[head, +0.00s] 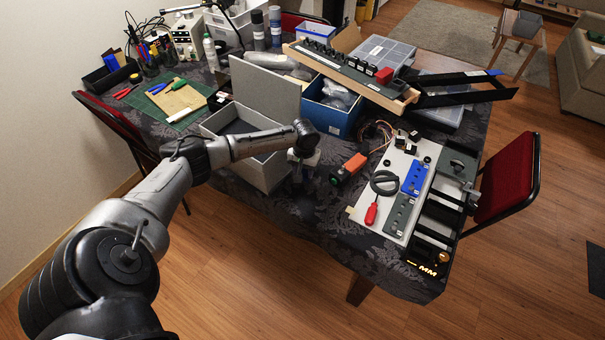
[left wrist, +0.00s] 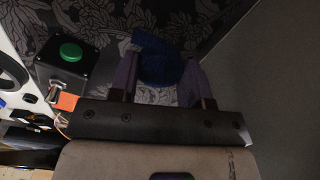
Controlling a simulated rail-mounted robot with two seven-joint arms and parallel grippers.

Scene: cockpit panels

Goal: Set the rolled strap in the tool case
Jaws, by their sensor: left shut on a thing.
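The rolled strap (left wrist: 165,62) is a dark blue roll between the two fingers of my left gripper (left wrist: 162,85) in the left wrist view. The gripper is shut on it, above the dark patterned tablecloth. In the head view my left gripper (head: 302,172) is at the right side of the tool case, and I cannot make out the strap there. The tool case (head: 225,122) is a light grey box with its lid (head: 265,88) raised; my arm crosses over it and hides part of its inside. A grey wall (left wrist: 275,80), likely the case, stands close right in the left wrist view. My right gripper is not in view.
A black box with a green button (left wrist: 70,58) stands left of the gripper; an orange-and-black box (head: 348,170) is to its right in the head view. A blue bin (head: 330,115) stands behind. A white panel (head: 395,190) with a red screwdriver (head: 371,214) lies at right.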

